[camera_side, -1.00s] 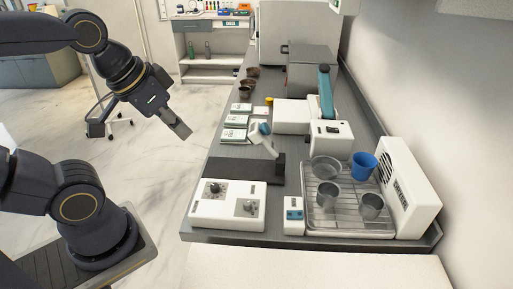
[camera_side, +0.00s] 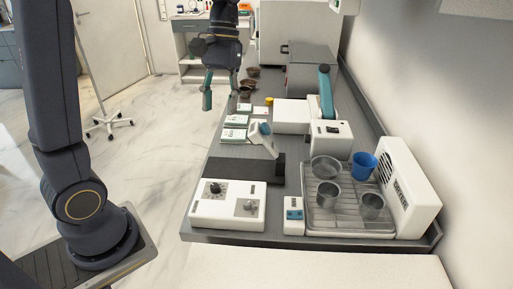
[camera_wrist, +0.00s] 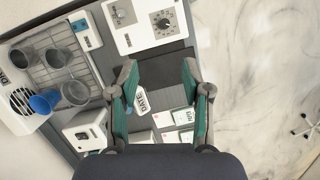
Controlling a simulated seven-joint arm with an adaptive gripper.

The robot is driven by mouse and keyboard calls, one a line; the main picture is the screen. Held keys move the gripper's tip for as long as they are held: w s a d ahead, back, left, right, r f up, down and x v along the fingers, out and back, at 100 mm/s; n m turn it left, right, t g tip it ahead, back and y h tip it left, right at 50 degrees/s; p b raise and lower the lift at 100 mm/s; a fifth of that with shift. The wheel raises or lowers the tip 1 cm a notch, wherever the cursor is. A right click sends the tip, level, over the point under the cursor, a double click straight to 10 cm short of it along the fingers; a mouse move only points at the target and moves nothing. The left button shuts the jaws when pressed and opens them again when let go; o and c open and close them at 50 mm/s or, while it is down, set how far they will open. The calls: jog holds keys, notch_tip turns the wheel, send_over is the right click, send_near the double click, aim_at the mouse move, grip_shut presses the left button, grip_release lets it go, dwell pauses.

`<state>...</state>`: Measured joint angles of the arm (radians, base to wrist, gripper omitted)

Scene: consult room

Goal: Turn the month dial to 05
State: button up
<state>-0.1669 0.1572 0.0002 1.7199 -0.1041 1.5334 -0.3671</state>
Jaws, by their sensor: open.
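My gripper (camera_side: 221,97) is open and empty, high at the left edge of the counter, its two teal-lined fingers pointing down. In the wrist view its fingers (camera_wrist: 160,80) stand wide apart. A white box (camera_side: 200,213) at the counter's near left end carries a black round dial (camera_side: 215,187) and a grey plate with a small knob (camera_side: 249,207). In the wrist view the dial (camera_wrist: 163,21) has marks around it, too small to read. A white and teal piece labelled DATE (camera_wrist: 142,101) shows between the fingers. No month reading is legible.
A dark flat slab (camera_side: 225,170) lies behind the white box. Several small cartons (camera_side: 234,134) lie along the left edge. A wire rack tray (camera_side: 335,226) with metal cups and a blue cup (camera_side: 363,165) stands right. A small white device (camera_side: 293,216) separates box and tray.

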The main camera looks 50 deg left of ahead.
jog(key=g, duration=0.1)
send_near(214, 185)
jog(key=x, duration=0.8)
jog(key=shift+s+d+f, duration=0.1)
jog(key=shift+f, duration=0.15)
grip_shut()
